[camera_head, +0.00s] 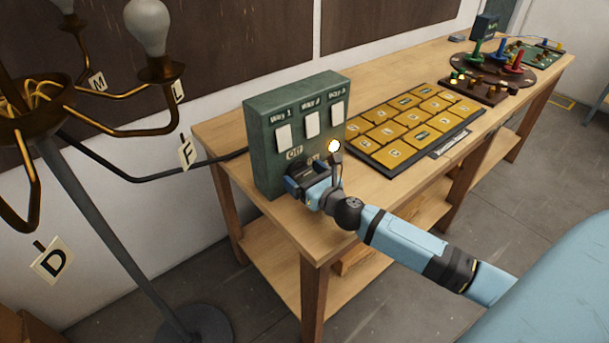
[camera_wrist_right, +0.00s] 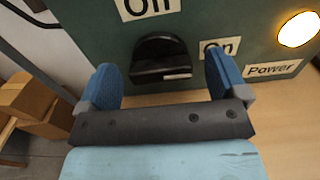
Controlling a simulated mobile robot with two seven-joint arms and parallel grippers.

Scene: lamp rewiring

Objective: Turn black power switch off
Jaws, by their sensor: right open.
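The black power switch (camera_wrist_right: 160,57) sits low on the front of the green box (camera_head: 262,150). In the right wrist view an "Off" label (camera_wrist_right: 150,6) is above it and an "On" label (camera_wrist_right: 219,49) is to its right. My right gripper (camera_head: 308,182) is at the box's lower front and mostly hides the switch in the head view. In the wrist view its blue fingers (camera_wrist_right: 165,75) are open, one on each side of the switch, with gaps visible. A round light (camera_head: 333,146) beside the switch glows, above a "Power" label (camera_wrist_right: 273,69). My left gripper is not in view.
Three white switches labelled Way 1 to 3 (camera_head: 311,124) are on the upper box front. A tray of yellow tiles (camera_head: 402,137) lies to the right on the wooden table (camera_head: 233,128). A brass lamp with bulbs (camera_head: 148,25) stands at the left.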

